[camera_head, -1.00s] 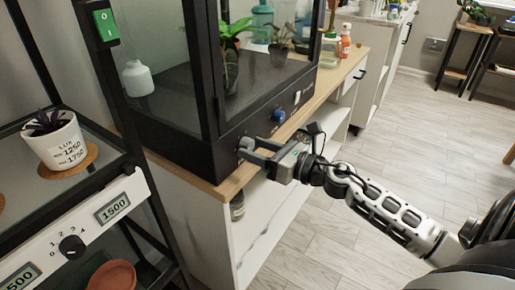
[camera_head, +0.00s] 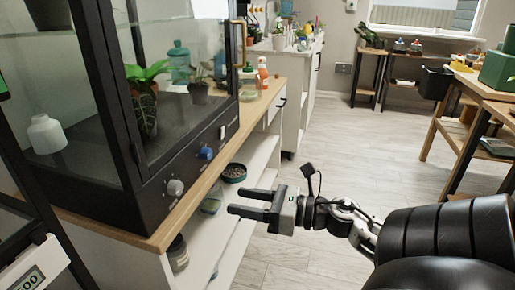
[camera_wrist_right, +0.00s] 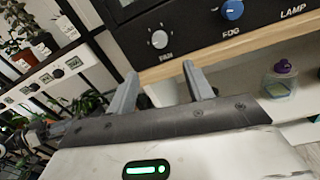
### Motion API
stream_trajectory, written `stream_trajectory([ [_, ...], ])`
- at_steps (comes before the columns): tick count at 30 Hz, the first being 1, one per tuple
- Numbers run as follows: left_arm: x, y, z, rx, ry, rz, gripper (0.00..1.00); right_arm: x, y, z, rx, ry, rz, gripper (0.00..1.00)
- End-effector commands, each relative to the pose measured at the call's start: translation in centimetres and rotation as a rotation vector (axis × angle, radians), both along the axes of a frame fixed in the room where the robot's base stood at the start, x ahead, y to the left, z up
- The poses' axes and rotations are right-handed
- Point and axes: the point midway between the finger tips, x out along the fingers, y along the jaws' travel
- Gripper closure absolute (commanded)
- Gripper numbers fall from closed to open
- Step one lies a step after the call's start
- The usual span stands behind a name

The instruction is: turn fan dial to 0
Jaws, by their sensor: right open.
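The fan dial is a round grey knob (camera_head: 175,187) on the black lower panel of the glass cabinet (camera_head: 120,215). In the right wrist view the fan dial (camera_wrist_right: 159,39) sits above the word FAN; I cannot read its setting for certain. My right gripper (camera_head: 240,201) is open and empty, to the right of the dial and apart from it, in front of the wooden counter edge. In the wrist view its two fingers (camera_wrist_right: 160,72) point up toward the panel below the dial. My left gripper is not in view.
A blue fog knob (camera_head: 206,153) and a lamp switch (camera_head: 222,132) sit farther along the panel. Below the counter edge (camera_head: 200,190), open shelves hold jars and a dark bowl (camera_head: 234,172). The floor (camera_head: 345,150) to the right is clear.

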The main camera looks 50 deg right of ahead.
Motion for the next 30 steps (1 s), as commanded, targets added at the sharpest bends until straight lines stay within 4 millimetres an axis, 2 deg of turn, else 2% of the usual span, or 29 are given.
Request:
stream_trajectory([
  [3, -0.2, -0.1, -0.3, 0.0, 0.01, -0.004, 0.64, -1.4, -0.7, -0.1, 0.002, 0.0, -0.001, 0.49],
  [7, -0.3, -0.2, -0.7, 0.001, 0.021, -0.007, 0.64, -2.1, -1.0, 0.0, 0.0, 0.0, 0.001, 0.49],
  [26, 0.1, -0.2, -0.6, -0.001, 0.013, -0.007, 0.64, -2.2, -1.0, 0.1, 0.012, 0.001, -0.002, 0.49],
  [29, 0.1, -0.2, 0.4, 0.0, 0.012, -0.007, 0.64, -1.8, -0.4, 0.6, 0.176, 0.034, -0.038, 0.49],
  [30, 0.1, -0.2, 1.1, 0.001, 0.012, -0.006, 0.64, -1.6, 0.0, 0.9, 0.319, 0.064, -0.07, 0.49],
])
